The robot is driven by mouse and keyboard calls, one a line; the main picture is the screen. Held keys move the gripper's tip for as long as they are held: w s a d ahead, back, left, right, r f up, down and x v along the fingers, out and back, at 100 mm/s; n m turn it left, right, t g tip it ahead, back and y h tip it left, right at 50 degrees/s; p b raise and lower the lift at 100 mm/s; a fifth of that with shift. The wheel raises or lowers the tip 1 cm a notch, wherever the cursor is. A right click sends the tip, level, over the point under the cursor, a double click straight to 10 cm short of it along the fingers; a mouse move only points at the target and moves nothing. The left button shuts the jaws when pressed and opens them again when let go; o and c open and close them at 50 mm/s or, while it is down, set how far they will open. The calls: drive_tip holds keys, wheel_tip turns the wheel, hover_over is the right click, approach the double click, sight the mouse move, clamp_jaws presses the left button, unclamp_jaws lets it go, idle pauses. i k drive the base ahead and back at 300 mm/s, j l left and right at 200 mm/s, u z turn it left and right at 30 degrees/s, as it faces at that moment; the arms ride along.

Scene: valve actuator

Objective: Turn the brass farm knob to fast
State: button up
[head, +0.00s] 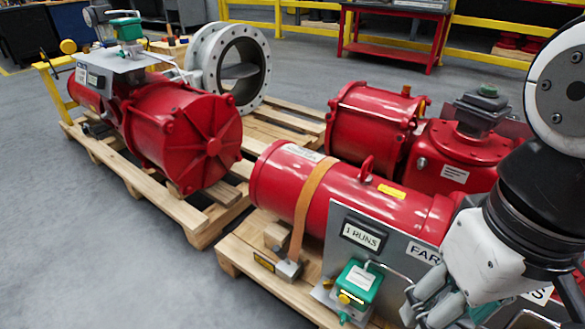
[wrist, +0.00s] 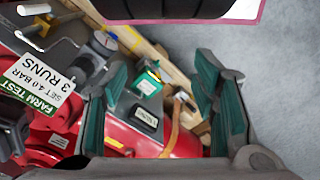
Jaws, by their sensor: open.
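A grey panel (head: 347,222) stands on the front red actuator, with a "1 RUNS" label and a partly covered label starting "FAR". A green box (head: 357,283) with a yellow part sits low on the panel; it also shows in the wrist view (wrist: 148,83). I cannot pick out the brass farm knob for certain. In the wrist view a round grey knob (wrist: 104,43) and a pale handle (wrist: 36,28) stand on the panel near the "FARM TEST" label (wrist: 40,84). My gripper (head: 424,299) is open and empty in front of the panel's right part, hiding some of it.
The red cylinder (head: 310,190) lies on a wooden pallet (head: 240,252) with an orange strap (head: 309,200). A second red actuator (head: 185,135) and a grey flanged valve (head: 232,65) stand behind. Grey floor (head: 110,250) is clear at the left.

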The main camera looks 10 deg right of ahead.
sight(328, 284)
drive_tip(key=i+j+z, duration=0.25)
drive_tip(key=j, duration=0.15)
drive_tip(key=i+j+z, duration=0.1)
drive_tip(key=j+z, duration=0.15)
drive_tip(key=j, duration=0.2)
drive_tip(key=i+j+z, duration=0.1)
drive_tip(key=j+z, duration=0.15)
drive_tip(key=j, duration=0.2)
drive_tip(key=i+j+z, duration=0.2)
drive_tip(key=j, duration=0.3)
drive_tip(key=k+l+u, duration=0.1)
drive_tip(key=u, duration=1.35)
drive_tip(key=k+l+u, duration=0.25)
drive_tip(key=k+l, duration=0.15)
drive_tip(key=k, duration=0.35)
